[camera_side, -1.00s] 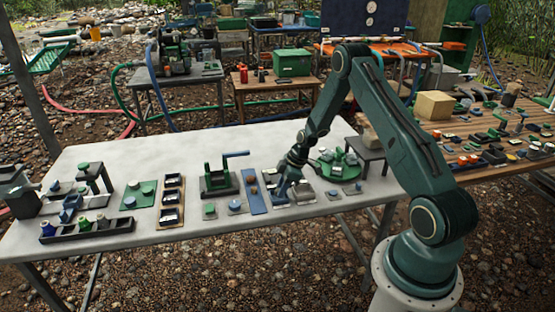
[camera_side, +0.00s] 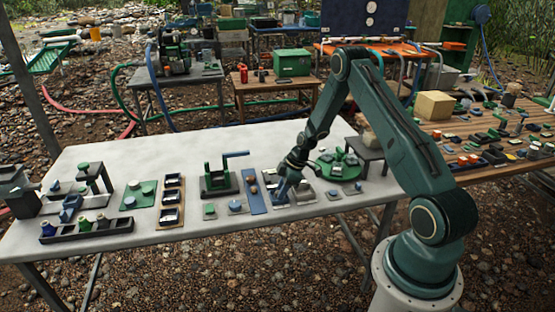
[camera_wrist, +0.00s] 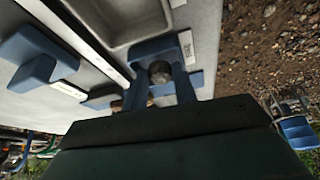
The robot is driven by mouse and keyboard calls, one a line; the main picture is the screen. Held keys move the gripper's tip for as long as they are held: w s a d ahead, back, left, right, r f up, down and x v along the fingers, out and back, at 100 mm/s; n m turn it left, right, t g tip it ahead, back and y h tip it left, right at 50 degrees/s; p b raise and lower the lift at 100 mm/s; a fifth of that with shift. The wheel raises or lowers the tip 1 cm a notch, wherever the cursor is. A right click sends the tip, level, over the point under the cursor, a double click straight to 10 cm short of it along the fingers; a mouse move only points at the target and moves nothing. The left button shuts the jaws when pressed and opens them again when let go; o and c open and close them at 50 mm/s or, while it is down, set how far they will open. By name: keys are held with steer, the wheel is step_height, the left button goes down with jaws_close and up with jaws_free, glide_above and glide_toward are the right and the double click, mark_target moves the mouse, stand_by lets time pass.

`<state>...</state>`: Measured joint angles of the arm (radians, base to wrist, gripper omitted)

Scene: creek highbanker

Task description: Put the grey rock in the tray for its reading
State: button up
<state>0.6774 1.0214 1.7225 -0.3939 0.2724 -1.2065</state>
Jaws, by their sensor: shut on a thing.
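My gripper (camera_wrist: 165,84) is shut on a round grey rock (camera_wrist: 160,71), which shows between its two blue fingers in the wrist view. In the side view my gripper (camera_side: 281,193) is low over the front right part of the pale table. A grey tray (camera_wrist: 118,42) with a rounded, sunken well lies just beyond the fingers in the wrist view. The rock appears to be outside that well, by a blue part with a white label (camera_wrist: 186,44). In the side view the arm partly hides this spot, and the rock cannot be made out.
A blue strip (camera_side: 252,197) lies left of my gripper. The back of the pale table (camera_side: 150,155) is clear.

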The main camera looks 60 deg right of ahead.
steer(key=shift+f, duration=0.1)
stand_by(0.5)
steer(key=o, duration=1)
steer(key=shift+o, duration=0.6)
steer(key=shift+r, duration=3.75)
